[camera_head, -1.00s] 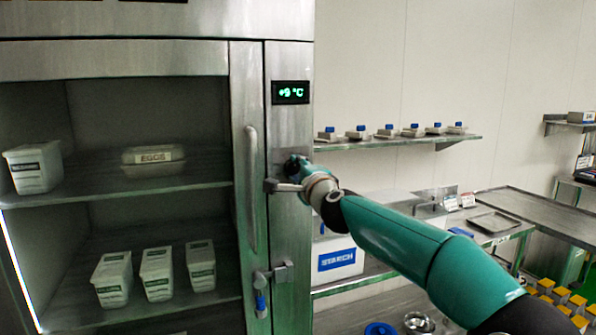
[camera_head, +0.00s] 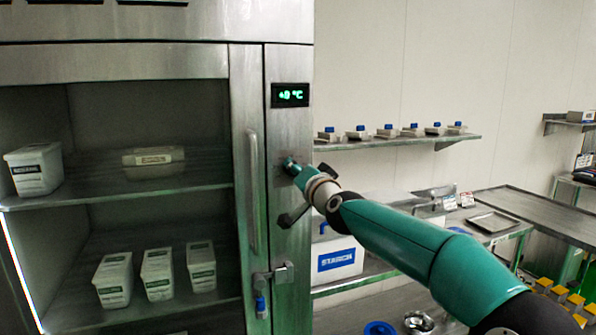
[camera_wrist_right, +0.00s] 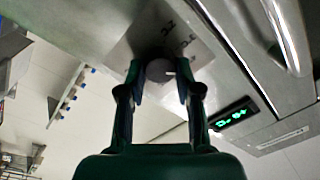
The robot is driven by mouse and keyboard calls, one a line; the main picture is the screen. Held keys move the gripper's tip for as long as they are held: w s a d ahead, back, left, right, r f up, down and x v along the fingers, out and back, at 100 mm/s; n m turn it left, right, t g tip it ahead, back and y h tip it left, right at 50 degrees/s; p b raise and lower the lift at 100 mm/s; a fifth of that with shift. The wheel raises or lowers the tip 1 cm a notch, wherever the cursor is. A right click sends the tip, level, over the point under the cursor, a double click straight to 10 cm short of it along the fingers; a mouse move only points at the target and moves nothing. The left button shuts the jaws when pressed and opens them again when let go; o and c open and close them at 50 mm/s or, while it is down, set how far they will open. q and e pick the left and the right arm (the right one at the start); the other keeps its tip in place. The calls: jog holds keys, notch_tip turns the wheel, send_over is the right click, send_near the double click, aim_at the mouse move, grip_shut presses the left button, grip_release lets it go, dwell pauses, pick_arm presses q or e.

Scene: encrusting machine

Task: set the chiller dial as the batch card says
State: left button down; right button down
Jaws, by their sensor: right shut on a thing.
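The chiller (camera_head: 290,140) is a tall steel cabinet with a green display (camera_head: 290,95). The display shows a plus sign, a blurred digit that may be 0 or 8, and °C. The dial (camera_wrist_right: 160,70) is a round grey knob with a white mark, on a plate with printed numbers too blurred to read. My right gripper (camera_head: 290,165) is at the chiller's front post, below the display. In the wrist view its fingers (camera_wrist_right: 159,80) are shut on the dial from both sides. The dial is hidden in the head view. My left gripper is out of view.
A vertical door handle (camera_head: 253,190) is just left of my right gripper, and a latch (camera_head: 272,275) is below. White tubs (camera_head: 158,275) stand inside the chiller. A wall shelf (camera_head: 400,143) and a bench with small unreadable cards (camera_head: 457,200) are at right.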

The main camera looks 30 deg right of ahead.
jog(key=shift+w+a+f+n, duration=0.1)
jog(key=shift+a+f+n, duration=0.05)
jog(key=shift+f+n, duration=0.4)
jog(key=c, duration=1)
grip_release()
jog(key=shift+r, duration=0.1)
jog(key=shift+o, duration=1.1)
jog(key=shift+r, duration=0.2)
jog(key=shift+r, duration=0.1)
